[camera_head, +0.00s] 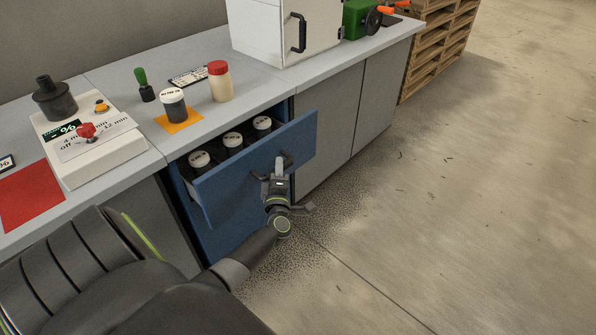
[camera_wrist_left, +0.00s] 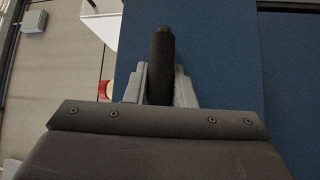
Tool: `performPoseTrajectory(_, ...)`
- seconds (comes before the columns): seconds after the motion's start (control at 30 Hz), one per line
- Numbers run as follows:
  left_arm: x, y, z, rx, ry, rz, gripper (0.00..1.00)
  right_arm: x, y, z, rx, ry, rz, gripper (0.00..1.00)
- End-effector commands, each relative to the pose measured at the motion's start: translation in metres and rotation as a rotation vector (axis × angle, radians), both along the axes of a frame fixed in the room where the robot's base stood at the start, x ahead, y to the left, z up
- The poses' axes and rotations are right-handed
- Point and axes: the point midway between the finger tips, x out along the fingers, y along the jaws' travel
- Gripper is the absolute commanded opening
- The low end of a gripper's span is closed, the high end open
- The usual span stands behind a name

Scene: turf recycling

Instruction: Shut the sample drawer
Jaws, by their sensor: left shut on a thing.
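The blue sample drawer (camera_head: 254,165) stands pulled out from the counter in the head view, with several dark jars with white lids inside it. Its dark bar handle (camera_head: 288,164) is on the front panel. My left gripper (camera_head: 280,168) is shut on the handle (camera_wrist_left: 161,62), in front of the drawer. In the left wrist view, the fingers (camera_wrist_left: 160,84) sit on both sides of the dark bar, with the blue drawer front (camera_wrist_left: 215,55) behind. The right gripper is not in view.
On the counter (camera_head: 130,82) stand a white-lidded jar (camera_head: 173,106) on an orange pad, a red-capped bottle (camera_head: 219,82), a white device (camera_head: 90,140) and a white cabinet (camera_head: 280,30). A wooden pallet stack (camera_head: 432,50) is at the back. The floor at right is open, with scattered bits.

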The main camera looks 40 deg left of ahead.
Motion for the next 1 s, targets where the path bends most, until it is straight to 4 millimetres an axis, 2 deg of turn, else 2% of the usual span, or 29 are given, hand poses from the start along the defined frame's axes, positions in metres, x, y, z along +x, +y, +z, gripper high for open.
performPoseTrajectory(0.03,0.001,0.016,0.001,0.009,0.002,0.003,0.00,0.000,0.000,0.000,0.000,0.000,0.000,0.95)
performPoseTrajectory(0.1,0.003,0.034,0.001,0.007,0.000,0.002,0.00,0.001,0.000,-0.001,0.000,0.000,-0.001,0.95)
performPoseTrajectory(0.3,0.006,0.078,0.000,0.006,-0.001,0.003,0.00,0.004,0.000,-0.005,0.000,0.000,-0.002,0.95)
performPoseTrajectory(0.4,0.008,0.095,0.000,0.005,-0.001,0.002,0.00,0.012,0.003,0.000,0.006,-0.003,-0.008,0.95)
performPoseTrajectory(0.6,0.009,0.116,0.000,0.003,-0.002,0.002,0.00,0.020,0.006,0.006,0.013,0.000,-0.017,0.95)
performPoseTrajectory(0.8,0.009,0.118,0.000,-0.001,-0.002,0.001,0.00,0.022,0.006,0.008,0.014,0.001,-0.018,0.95)
performPoseTrajectory(0.83,0.009,0.118,0.000,-0.001,-0.002,0.001,0.24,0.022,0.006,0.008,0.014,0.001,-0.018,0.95)
performPoseTrajectory(1.0,0.009,0.117,0.000,0.000,-0.002,0.001,0.44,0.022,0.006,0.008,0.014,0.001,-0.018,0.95)
